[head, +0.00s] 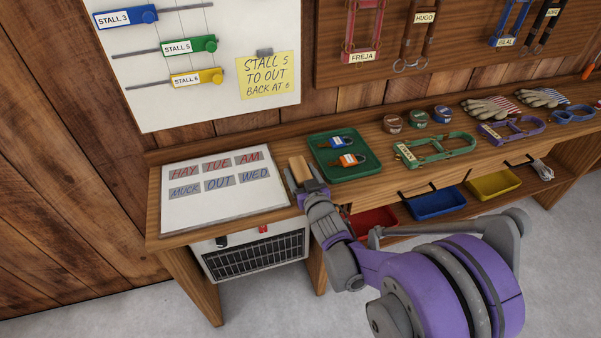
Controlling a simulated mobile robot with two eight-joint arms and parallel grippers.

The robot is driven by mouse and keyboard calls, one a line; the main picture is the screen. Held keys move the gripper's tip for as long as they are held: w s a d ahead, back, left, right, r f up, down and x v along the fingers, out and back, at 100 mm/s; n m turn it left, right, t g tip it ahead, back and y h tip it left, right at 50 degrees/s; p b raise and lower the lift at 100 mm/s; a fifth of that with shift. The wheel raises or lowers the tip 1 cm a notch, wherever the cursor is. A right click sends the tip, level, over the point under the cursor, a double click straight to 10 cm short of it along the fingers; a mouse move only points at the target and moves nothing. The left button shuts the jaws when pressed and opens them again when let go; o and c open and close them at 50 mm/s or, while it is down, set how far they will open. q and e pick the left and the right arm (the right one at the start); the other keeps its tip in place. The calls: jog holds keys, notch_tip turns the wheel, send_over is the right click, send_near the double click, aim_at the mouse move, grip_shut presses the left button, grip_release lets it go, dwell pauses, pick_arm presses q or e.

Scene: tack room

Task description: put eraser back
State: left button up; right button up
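The eraser (299,167) is a small block with a tan, wood-coloured top, at the bench between the whiteboard panel and the green tray. My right gripper (303,181) reaches it from the front, with grey fingers close against its two sides; it looks shut on the eraser. The eraser's underside is hidden, so I cannot tell whether it touches the bench. The whiteboard panel (222,211) lies on the bench to the left, with word cards such as HAY, TUE and AM. My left gripper is not in view.
The green tray (322,176) with two padlocks is just right of the eraser. Halters, tins and gloves (489,107) fill the bench further right. A heater (255,257) and coloured bins (436,203) sit below. A wall board (200,95) hangs behind.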

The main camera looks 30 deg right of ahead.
jog(key=shift+o, duration=0.6)
jog(key=shift+r, duration=0.1)
jog(key=shift+r, duration=0.2)
jog(key=p+v, duration=0.2)
jog(key=v, duration=1)
jog(key=shift+p, duration=0.35)
jog(key=shift+s+a+f, duration=0.1)
jog(key=shift+a+f, duration=0.05)
jog(key=shift+f, duration=0.05)
